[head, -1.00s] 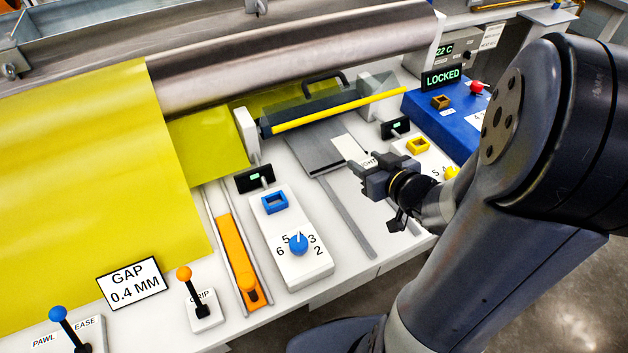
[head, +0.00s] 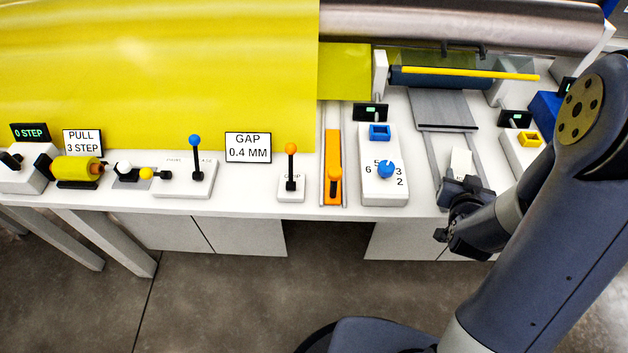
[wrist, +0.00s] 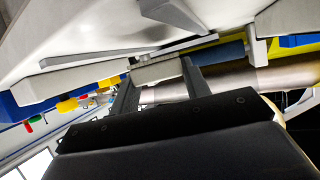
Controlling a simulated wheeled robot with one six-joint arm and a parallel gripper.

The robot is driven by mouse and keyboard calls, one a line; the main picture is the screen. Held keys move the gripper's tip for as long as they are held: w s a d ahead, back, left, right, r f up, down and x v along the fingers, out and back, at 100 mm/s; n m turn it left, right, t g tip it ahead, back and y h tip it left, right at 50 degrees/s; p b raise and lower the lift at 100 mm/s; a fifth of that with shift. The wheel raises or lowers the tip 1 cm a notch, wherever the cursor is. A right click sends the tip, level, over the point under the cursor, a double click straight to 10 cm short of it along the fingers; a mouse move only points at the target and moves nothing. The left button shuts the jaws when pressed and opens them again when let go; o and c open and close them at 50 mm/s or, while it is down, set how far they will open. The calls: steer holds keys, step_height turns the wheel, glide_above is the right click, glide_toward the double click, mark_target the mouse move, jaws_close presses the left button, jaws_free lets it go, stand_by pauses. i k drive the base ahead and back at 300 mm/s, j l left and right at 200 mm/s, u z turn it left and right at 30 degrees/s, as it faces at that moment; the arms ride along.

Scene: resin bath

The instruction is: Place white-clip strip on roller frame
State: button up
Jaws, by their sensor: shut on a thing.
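My gripper (head: 463,185) is low over the front of the bench at the right, in front of the grey plate. In the head view a small white piece (head: 461,162) extends from its tips, seemingly the white-clip strip. In the wrist view the two fingers (wrist: 161,80) close around a pale block (wrist: 157,70), whose full shape is hidden.
The grey plate (head: 443,108) on two rails lies between gripper and roller. A white block with a blue knob (head: 386,169) is left of my gripper; a yellow socket (head: 529,139) is right. An orange slide (head: 333,160) and levers line the front edge. Yellow sheet (head: 160,70) covers the left.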

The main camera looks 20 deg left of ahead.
mark_target(242, 191)
steer(key=k+j+u, duration=0.15)
steer(key=k, duration=1)
steer(key=u, duration=0.35)
steer(key=i+u, duration=0.15)
steer(key=u, duration=0.2)
steer(key=i+j+u, duration=0.1)
steer(key=u, duration=0.25)
steer(key=i+l, duration=0.1)
steer(key=i, duration=0.5)
